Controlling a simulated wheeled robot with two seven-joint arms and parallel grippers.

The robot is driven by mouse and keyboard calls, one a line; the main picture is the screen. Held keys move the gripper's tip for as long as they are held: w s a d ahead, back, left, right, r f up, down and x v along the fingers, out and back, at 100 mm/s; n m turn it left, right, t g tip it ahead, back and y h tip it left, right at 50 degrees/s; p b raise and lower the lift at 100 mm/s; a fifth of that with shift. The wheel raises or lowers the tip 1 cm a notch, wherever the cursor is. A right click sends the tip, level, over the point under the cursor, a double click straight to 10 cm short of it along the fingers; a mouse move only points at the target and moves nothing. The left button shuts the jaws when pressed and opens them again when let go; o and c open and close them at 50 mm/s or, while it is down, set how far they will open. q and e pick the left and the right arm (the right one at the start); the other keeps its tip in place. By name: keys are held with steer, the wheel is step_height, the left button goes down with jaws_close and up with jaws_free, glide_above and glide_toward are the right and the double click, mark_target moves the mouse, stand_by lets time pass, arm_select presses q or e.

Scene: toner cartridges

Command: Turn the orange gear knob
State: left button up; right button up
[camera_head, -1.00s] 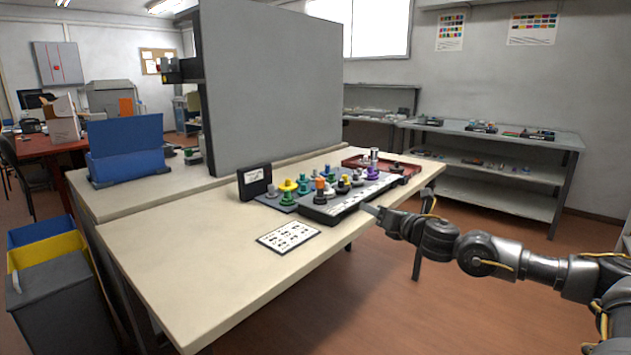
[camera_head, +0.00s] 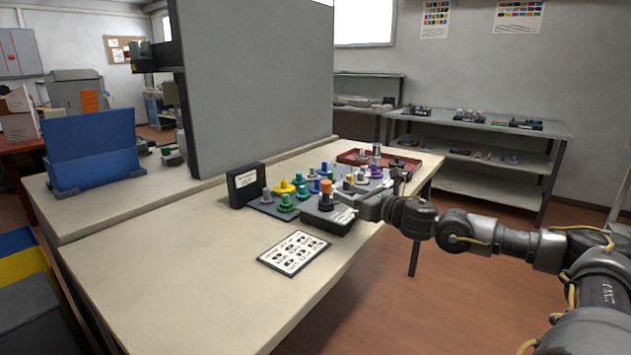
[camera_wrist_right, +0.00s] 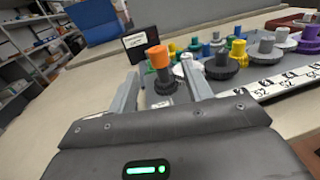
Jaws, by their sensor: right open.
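My right gripper (camera_head: 360,203) is beside the block's right side, open and empty. It also shows in the wrist view (camera_wrist_right: 162,80). My left gripper is not in view.
Several coloured gear knobs (camera_head: 302,192) crowd behind and beside the orange one. A black label box (camera_head: 246,184) stands left, and a printed card (camera_head: 293,252) lies in front. A red tray (camera_head: 350,157) sits at the back. The near table (camera_head: 190,270) is clear.

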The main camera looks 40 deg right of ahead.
mark_target(330, 185)
steer(key=shift+r, duration=0.15)
steer(key=shift+w+a+r, duration=0.1)
steer(key=w, duration=0.3)
steer(key=w+p, duration=0.1)
steer(key=w, duration=0.2)
steer(key=w+a+p, duration=0.1)
steer(key=w, duration=0.2)
steer(key=shift+w+a, duration=0.1)
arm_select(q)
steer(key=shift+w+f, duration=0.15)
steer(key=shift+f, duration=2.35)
arm_select(e)
steer(key=shift+w+a, duration=0.1)
steer(key=shift+w, duration=0.55)
steer(key=shift+c, duration=0.3)
steer(key=c, duration=0.9)
steer(key=shift+f, duration=0.2)
steer(key=shift+n+y, duration=0.4)
steer(key=shift+y, duration=0.2)
